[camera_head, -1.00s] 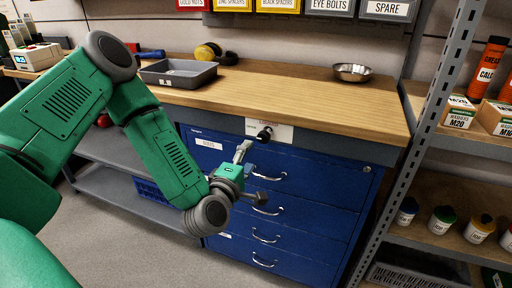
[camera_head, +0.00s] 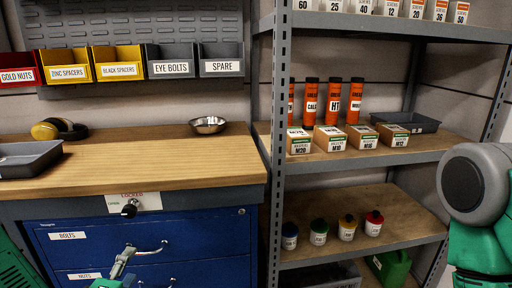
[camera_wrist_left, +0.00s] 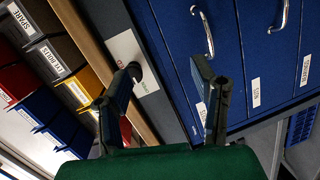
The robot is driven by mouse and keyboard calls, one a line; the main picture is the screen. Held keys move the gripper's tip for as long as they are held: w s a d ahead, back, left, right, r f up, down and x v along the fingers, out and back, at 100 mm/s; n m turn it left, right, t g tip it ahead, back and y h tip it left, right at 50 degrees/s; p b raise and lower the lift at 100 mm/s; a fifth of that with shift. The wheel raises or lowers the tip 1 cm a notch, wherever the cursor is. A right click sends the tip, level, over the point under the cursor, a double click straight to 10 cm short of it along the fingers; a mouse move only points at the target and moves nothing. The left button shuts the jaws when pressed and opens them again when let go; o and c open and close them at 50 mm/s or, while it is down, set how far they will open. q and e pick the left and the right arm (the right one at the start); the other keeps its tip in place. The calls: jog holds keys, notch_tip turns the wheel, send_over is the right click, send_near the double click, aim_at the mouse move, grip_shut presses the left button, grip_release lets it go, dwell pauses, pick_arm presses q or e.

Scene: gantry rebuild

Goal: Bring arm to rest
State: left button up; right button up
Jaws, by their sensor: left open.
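My left gripper (camera_head: 124,264) shows at the bottom of the head view, in front of the blue drawer cabinet (camera_head: 200,241). In the left wrist view its two fingers (camera_wrist_left: 162,92) stand wide apart with nothing between them. The blue drawer fronts and a dark knob on a white plate show beyond the fingers, and I see no contact. Part of my left arm shows at the lower left edge of the head view. A grey and green part of my right arm is at the right edge, and its gripper is outside the picture.
The wooden bench (camera_head: 165,160) carries a grey tray (camera_head: 28,160), yellow-and-black ear muffs (camera_head: 58,129) and a metal bowl (camera_head: 208,125). A shelf post (camera_head: 279,130) stands right of the bench. The shelf holds boxes (camera_head: 330,138), orange tubes and small jars. Labelled bins (camera_head: 118,63) hang above.

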pick_arm(q)
jog(key=s+d+f+m+g+h, duration=0.2)
jog(key=s+d+f+m+g, duration=0.25)
jog(key=s+f, duration=0.2)
jog(key=s+d+f+m+g+h, duration=0.2)
jog(key=s+d+f+m+g, duration=0.1)
jog(key=s+f+m+g, duration=0.25)
jog(key=s+a+f+m+g+y, duration=0.1)
jog(key=s+a+f+m+g, duration=0.1)
jog(key=s, duration=0.5)
jog(key=s+a+f+m+g+y, duration=0.1)
jog(key=s+a+f+m+g, duration=0.1)
jog(key=s+f+m, duration=0.3)
jog(key=shift+s+a+f+m+g+y, duration=0.15)
jog(key=shift+s+f+m+g+y, duration=0.2)
jog(key=shift+s+g, duration=0.65)
jog(key=shift+s+t, duration=0.15)
jog(key=shift+t, duration=0.15)
jog(key=shift+r, duration=0.1)
